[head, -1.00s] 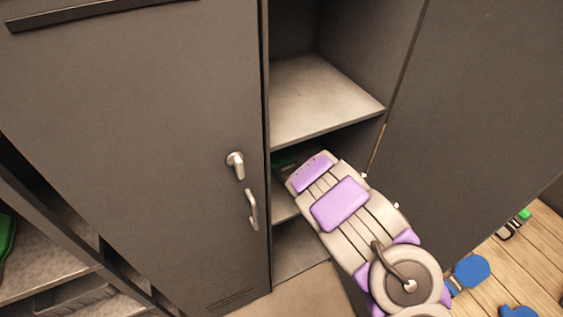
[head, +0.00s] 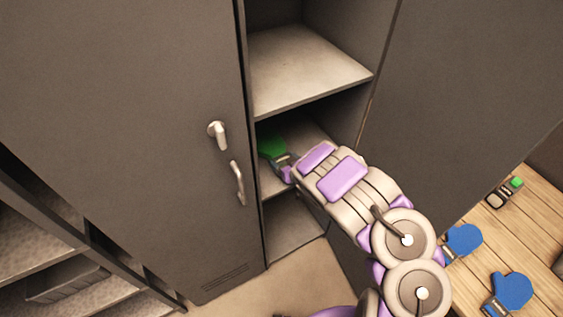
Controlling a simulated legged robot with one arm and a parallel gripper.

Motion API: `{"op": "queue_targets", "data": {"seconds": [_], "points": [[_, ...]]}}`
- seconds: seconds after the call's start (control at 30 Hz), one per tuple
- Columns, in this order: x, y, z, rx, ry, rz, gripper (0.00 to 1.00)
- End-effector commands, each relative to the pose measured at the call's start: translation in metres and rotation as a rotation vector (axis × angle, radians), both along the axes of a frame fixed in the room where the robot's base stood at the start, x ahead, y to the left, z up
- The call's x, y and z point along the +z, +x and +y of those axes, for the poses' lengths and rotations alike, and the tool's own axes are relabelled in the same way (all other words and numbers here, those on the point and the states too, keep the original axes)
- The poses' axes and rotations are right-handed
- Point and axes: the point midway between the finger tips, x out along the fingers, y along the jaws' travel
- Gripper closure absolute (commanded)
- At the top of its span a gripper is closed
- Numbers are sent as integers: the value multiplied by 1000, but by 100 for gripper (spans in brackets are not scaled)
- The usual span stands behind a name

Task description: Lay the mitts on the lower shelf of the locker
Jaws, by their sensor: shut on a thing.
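My gripper (head: 287,170) reaches into the open locker, between its upper shelf (head: 305,70) and the shelf below (head: 274,185). It is shut on the grey cuff end of a green mitt (head: 271,147). The mitt points away from the gripper, toward the back left of that compartment. I cannot tell whether it touches the shelf. My arm hides the right part of this shelf. Two blue mitts with grey cuffs, one upper (head: 463,242) and one lower (head: 511,290), lie on a wooden surface at the right.
A closed locker door (head: 130,130) with a handle stands at the left of the opening. An open door panel (head: 470,90) stands at the right. A small green-and-dark object (head: 505,191) lies on the wooden surface (head: 525,230). A low rack (head: 35,235) is at far left.

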Motion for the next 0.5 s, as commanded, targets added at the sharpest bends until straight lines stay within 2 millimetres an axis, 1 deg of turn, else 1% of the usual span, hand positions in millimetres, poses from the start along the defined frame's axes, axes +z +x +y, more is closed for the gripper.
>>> {"op": "queue_targets", "data": {"seconds": [0.13,0.17,0.37,0.5], "points": [[-3,0,3,-1,-3,-1,62],[-3,0,5,0,-6,-1,19],[-4,0,11,1,-13,-1,0],[-3,0,9,2,-10,-1,0]]}}
